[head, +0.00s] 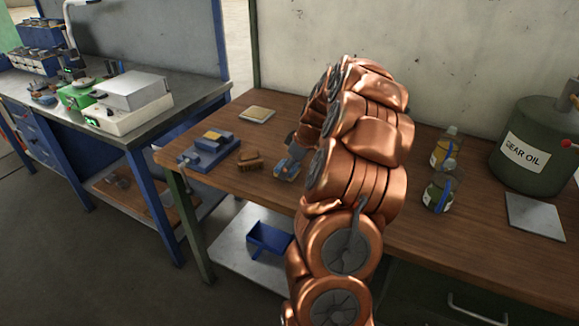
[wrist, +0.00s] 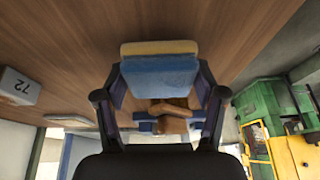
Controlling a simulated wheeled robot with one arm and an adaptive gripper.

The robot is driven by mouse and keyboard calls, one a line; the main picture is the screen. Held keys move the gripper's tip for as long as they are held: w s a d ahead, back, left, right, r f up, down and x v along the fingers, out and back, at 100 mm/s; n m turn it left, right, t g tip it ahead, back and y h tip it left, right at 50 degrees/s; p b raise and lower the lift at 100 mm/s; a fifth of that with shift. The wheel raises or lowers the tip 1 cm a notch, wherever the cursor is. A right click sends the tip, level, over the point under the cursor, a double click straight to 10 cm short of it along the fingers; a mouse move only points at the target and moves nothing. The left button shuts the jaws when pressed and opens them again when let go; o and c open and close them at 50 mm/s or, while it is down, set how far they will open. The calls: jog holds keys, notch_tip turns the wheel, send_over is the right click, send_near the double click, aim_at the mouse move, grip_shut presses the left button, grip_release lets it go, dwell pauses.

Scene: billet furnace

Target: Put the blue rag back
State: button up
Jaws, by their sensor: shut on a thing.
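The blue rag (wrist: 160,77) shows as a thick blue pad between the fingers of my gripper (wrist: 160,95) in the wrist view. A tan-yellow layer lies along its far edge; I cannot tell whether it is part of the same piece. In the head view the blue rag (head: 287,169) is small, at my gripper (head: 293,156), low over or on the brown workbench (head: 240,190). My gripper is shut on it. My copper-coloured arm hides much of the bench's middle.
A wooden brush (head: 250,160) and a blue block-like fixture (head: 208,150) are left of my gripper. A tan pad (head: 257,114) lies behind. Two bottles (head: 438,192) and a gear oil drum (head: 530,145) stand right. A blue bin (head: 268,238) sits on the lower shelf.

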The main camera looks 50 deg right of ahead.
jog(key=shift+f, duration=0.35)
jog(key=shift+f, duration=0.2)
jog(key=o, duration=1.1)
jog(key=shift+r, duration=0.1)
jog(key=b+v, duration=0.3)
jog(key=v, duration=0.9)
